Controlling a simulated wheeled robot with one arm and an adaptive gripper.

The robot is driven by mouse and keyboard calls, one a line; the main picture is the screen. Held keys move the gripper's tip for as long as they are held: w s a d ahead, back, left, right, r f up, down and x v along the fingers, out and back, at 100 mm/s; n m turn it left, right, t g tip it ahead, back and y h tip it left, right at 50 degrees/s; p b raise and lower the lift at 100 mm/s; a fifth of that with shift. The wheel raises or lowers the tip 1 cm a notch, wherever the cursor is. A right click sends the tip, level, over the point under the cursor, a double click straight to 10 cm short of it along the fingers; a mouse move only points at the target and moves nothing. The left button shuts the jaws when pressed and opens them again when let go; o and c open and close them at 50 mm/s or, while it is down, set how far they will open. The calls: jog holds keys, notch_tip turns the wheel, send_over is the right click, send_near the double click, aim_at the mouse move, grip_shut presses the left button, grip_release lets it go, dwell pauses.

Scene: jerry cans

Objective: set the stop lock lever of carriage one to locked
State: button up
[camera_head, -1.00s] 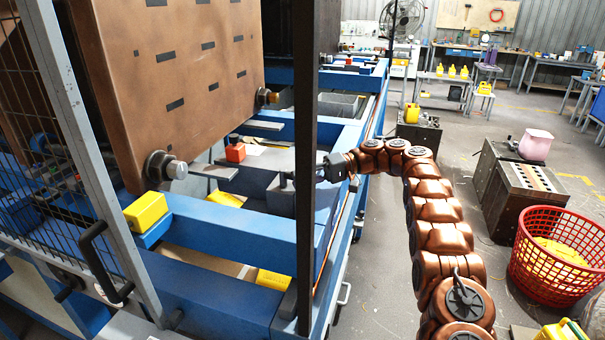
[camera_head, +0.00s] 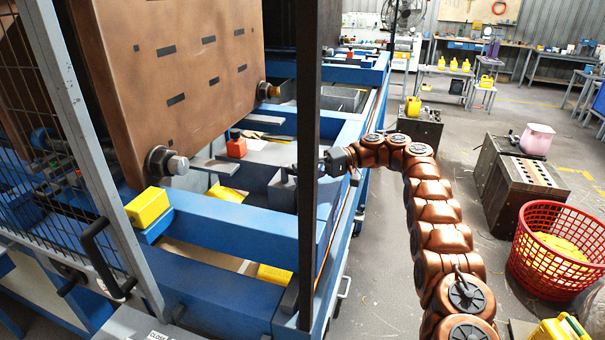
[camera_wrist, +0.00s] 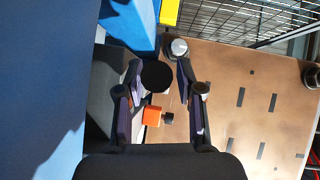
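My gripper (camera_wrist: 160,88) is open in the wrist view, its two dark fingers apart. A round black knob (camera_wrist: 157,76) shows between the fingers, with a gap on its right; I cannot tell if it touches the left one. It may be the lever's end; its shaft is hidden. In the head view my gripper (camera_head: 328,163) is at the frame's right rail, partly behind a dark post. A grey block (camera_head: 283,192) with a small dark upright stands left of it. I cannot read the lever's position.
The dark upright post (camera_head: 309,160) stands close to my gripper. An orange block with a black knob (camera_head: 236,146) sits deeper in the blue frame (camera_head: 235,228), below a large brown block (camera_head: 180,80). A red basket (camera_head: 555,250) stands on the floor at right.

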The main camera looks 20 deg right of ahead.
jog(key=shift+o, duration=0.7)
jog(key=shift+d, duration=0.1)
jog(key=shift+f, duration=0.15)
